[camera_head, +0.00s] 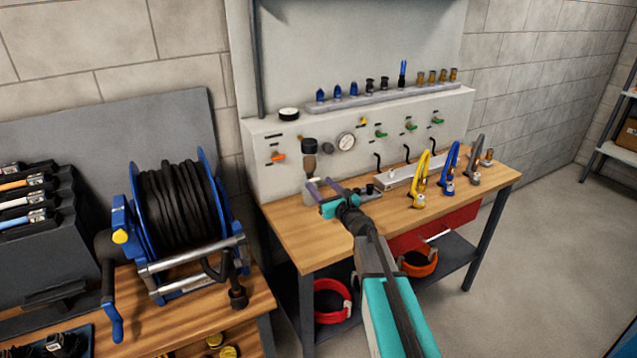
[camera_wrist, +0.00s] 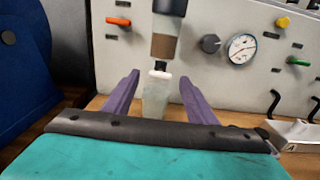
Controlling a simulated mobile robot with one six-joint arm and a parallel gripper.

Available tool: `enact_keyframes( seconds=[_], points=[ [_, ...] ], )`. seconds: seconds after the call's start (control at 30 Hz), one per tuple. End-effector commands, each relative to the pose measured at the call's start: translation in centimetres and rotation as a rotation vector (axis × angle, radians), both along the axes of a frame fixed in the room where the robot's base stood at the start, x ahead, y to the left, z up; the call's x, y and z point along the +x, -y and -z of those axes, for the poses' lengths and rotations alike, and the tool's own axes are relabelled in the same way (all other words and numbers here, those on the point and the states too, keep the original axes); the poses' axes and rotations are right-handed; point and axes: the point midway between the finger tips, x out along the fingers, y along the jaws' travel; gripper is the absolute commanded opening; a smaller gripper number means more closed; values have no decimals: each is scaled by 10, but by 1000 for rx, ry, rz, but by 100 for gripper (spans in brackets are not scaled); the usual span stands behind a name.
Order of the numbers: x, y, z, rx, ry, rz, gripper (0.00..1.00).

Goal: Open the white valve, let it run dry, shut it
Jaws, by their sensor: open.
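A filter unit with a dark top and a brown-filled bowl (camera_head: 310,162) hangs on the grey panel; the bowl also shows in the wrist view (camera_wrist: 164,48). Below it is a short black neck with a small white piece (camera_wrist: 160,74), which looks like the white valve; its setting cannot be told. A pale translucent container (camera_wrist: 155,97) stands under it on the bench. My gripper (camera_head: 322,187) is open, its two purple fingers (camera_wrist: 158,80) pointing toward the panel, one each side of the white piece and container in the wrist view. Contact cannot be seen.
The panel carries a gauge (camera_head: 346,142), an orange lever (camera_head: 278,157) and green levers. Yellow, blue and grey hooked tools (camera_head: 422,180) stand on the bench at right. A blue hose reel (camera_head: 180,220) is at left.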

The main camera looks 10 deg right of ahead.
Motion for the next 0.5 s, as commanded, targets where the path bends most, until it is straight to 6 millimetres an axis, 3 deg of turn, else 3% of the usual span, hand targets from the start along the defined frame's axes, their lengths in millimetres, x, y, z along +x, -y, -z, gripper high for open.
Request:
enact_keyframes(
  seconds=[0.2, 0.5],
  points=[
    [16, -4, -1, -1, -1, 1, 52],
    [21, -6, 0, -1, 0, 1, 52]
  ],
)
